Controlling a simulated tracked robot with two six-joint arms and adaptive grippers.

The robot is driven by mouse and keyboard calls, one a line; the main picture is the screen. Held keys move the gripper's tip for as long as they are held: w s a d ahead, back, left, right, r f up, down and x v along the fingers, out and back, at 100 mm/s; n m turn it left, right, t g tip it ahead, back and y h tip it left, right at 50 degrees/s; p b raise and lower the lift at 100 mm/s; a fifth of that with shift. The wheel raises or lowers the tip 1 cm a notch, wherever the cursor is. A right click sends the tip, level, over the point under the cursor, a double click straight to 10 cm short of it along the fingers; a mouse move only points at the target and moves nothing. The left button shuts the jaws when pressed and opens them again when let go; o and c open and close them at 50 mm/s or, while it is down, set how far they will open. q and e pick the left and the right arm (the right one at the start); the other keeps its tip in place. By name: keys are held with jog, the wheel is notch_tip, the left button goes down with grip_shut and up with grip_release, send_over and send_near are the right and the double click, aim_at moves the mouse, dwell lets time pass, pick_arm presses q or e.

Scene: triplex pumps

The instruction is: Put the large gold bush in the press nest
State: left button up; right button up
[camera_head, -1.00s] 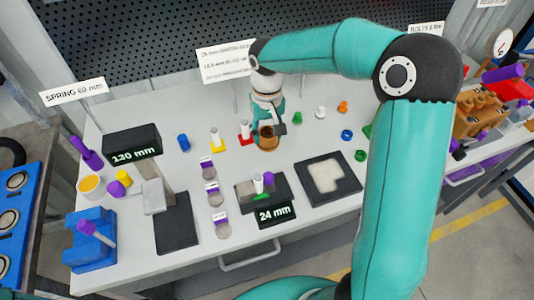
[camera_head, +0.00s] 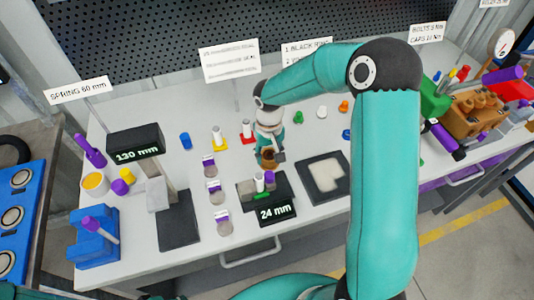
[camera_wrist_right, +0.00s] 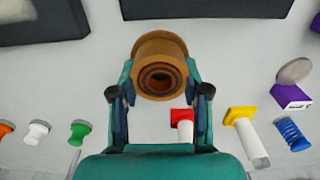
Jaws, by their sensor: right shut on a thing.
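My right gripper (camera_head: 270,160) is shut on a gold-brown bush (camera_head: 267,154), above the middle of the grey table. In the right wrist view the bush (camera_wrist_right: 160,58) is a thick ring, with narrower rings visible in its bore, gripped between both fingers (camera_wrist_right: 160,85). In the head view it is just behind the dark device with the 24 mm display (camera_head: 275,212), which bears small white, purple and green parts. I cannot tell for sure which fixture is the press nest. My left gripper is not in view.
A dark square tray (camera_head: 302,185) with a pale recess lies right of the 24 mm device. Yellow and red stands (camera_head: 217,138) with white pins are behind left. A 130 mm display (camera_head: 135,142) is further left.

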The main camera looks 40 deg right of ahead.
jog(key=shift+f, duration=0.15)
jog(key=o, duration=1.3)
jog(key=shift+c, duration=0.2)
